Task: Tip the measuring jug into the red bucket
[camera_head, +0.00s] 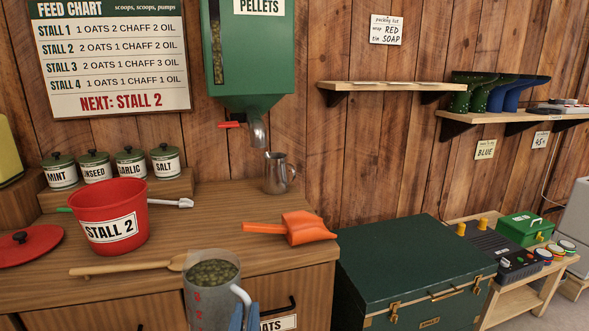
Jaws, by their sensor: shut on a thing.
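The measuring jug (211,296) is a clear jug with red marks and a white handle, filled near the top with greenish-brown pellets. It is upright in front of the counter's front edge. My gripper (243,316) shows only in part at the bottom, blue, shut on the jug at its handle. The red bucket (108,214), labelled STALL 2, stands open on the counter, behind and to the left of the jug. Its inside is mostly hidden by the near wall.
A wooden spoon (130,267) lies between bucket and jug. A red lid (28,243) lies left of the bucket, an orange scoop (292,228) to the right. A metal jug (276,174) stands under the green pellet hopper (247,60). A green trunk (410,265) stands right of the counter.

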